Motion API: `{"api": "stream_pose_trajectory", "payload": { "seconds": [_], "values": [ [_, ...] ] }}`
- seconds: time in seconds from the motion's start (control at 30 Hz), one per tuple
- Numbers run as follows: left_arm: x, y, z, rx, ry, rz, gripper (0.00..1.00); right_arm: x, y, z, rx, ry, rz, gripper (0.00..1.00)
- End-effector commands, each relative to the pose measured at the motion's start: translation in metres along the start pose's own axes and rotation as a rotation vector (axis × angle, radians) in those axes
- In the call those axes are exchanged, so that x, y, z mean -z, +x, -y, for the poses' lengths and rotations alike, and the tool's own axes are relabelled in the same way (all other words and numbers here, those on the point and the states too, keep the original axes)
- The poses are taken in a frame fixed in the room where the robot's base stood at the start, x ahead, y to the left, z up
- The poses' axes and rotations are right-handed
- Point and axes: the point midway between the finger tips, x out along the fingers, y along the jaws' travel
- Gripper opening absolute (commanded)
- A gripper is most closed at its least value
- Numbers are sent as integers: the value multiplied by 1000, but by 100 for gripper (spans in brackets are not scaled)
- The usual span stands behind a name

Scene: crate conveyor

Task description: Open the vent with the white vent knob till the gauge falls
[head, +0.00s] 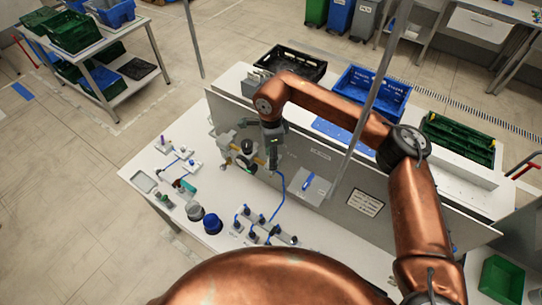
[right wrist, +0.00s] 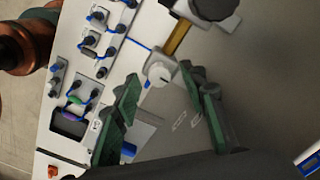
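The white vent knob (right wrist: 158,76) shows in the right wrist view, on a pale fitting at the end of a brass pipe (right wrist: 178,38). My right gripper (right wrist: 161,80) is open, with its green-padded fingers on either side of the knob in that view; I cannot tell whether they touch it. In the head view my right gripper (head: 273,148) hangs in front of the grey panel, beside the pipe fittings, and hides the knob. A round dark-rimmed part (head: 248,147), perhaps the gauge, sits left of it; no reading is legible. My left gripper is not in view.
A blue hose (head: 281,185) runs down from the fittings to a valve block (head: 262,225) on the white bench. Grey and blue round caps (head: 211,223) stand to its left. The grey upright panel (head: 320,155) and a slanting metal post (head: 365,100) stand close to my right arm.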

Motion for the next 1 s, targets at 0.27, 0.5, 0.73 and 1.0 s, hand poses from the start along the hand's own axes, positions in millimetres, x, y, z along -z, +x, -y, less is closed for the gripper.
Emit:
{"api": "stream_pose_trajectory", "payload": {
  "seconds": [0.27, 0.5, 0.73, 1.0],
  "values": [
    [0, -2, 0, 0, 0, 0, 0, 0, 9, 0, 0, 0, 1, 39],
    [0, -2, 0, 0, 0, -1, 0, 0, 9, 0, 0, 1, 1, 31],
    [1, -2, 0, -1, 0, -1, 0, 0, 8, 0, 0, 1, 2, 15],
    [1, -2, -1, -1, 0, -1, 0, 0, 8, 0, 1, 1, 2, 0]
  ]
}}
